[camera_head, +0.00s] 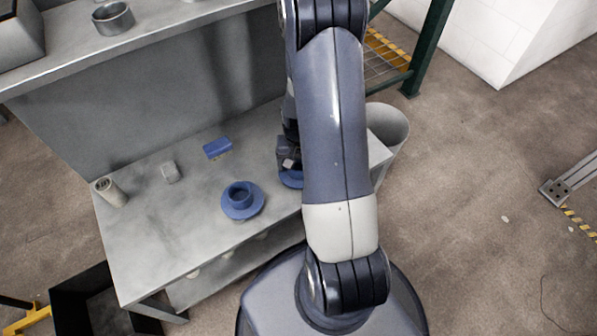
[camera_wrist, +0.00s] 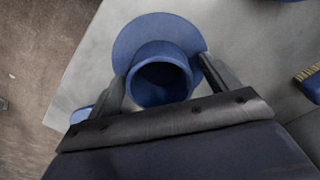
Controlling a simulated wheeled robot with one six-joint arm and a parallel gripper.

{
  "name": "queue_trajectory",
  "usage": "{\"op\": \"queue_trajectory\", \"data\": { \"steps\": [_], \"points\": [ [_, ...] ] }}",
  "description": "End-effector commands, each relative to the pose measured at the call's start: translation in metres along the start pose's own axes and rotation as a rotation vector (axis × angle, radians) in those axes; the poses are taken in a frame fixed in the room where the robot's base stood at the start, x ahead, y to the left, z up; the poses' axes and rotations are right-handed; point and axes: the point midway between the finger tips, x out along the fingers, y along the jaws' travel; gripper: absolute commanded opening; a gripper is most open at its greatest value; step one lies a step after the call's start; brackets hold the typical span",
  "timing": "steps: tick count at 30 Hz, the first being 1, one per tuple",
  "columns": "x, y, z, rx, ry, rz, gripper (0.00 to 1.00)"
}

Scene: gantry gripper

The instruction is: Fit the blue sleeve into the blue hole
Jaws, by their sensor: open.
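A blue flanged ring piece (camera_wrist: 155,28), which looks like the sleeve, stands on the table with its round opening facing up. My gripper (camera_wrist: 162,76) is open above it, one finger on each side of its collar; I cannot tell whether they touch it.
On the grey table (camera_head: 150,235) are a blue brush (camera_head: 217,148), a small grey block (camera_head: 170,172) and a pale cylinder (camera_head: 111,192). Another blue object (camera_wrist: 80,115) shows partly behind the left finger. A grey bin (camera_head: 392,128) stands beyond the table's right end.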

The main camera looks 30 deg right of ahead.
Motion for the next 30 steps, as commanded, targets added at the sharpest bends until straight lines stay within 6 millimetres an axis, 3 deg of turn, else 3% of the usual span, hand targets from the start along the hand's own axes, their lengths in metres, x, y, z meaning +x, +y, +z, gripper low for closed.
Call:
{"op": "queue_trajectory", "data": {
  "steps": [2, 22, 30],
  "points": [
    [-0.0004, 0.0000, -0.0001, 0.000, 0.000, 0.000, 0.83],
    [-0.0005, 0.0000, 0.0000, 0.000, 0.000, 0.000, 0.28],
    [-0.0052, -0.0001, -0.0004, 0.000, 0.001, 0.000, 0.28]
  ]
}}
